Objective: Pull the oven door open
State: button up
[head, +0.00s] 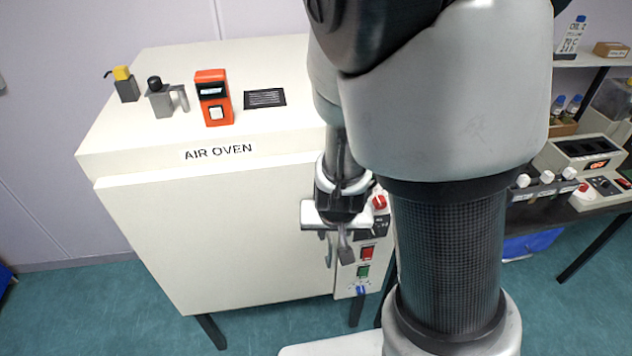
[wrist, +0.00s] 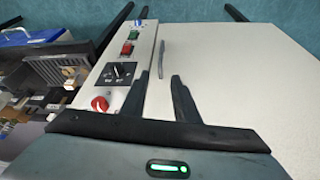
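The air oven's cream door (head: 215,240) is shut, flush with the front of the body. Its thin grey vertical handle (wrist: 161,60) is near the door's edge by the control panel; in the head view it is partly hidden by my gripper (head: 335,245). In the wrist view my gripper (wrist: 158,80) is open, with its two dark fingers apart and nothing held. The handle appears between and just beyond the fingertips; I cannot tell whether either finger touches it.
The control panel (head: 366,255) with knobs and switches is right beside the handle. An orange device (head: 214,97) and small fixtures stand on the oven top. A bench with instruments (head: 590,160) is at the right. The floor before the door is clear.

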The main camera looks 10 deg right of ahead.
aim_at(330, 247)
jog(key=b+x, duration=0.5)
jog(key=x, duration=1.2)
jog(key=shift+s+a+b, duration=0.1)
jog(key=shift+b, duration=0.2)
grip_shut()
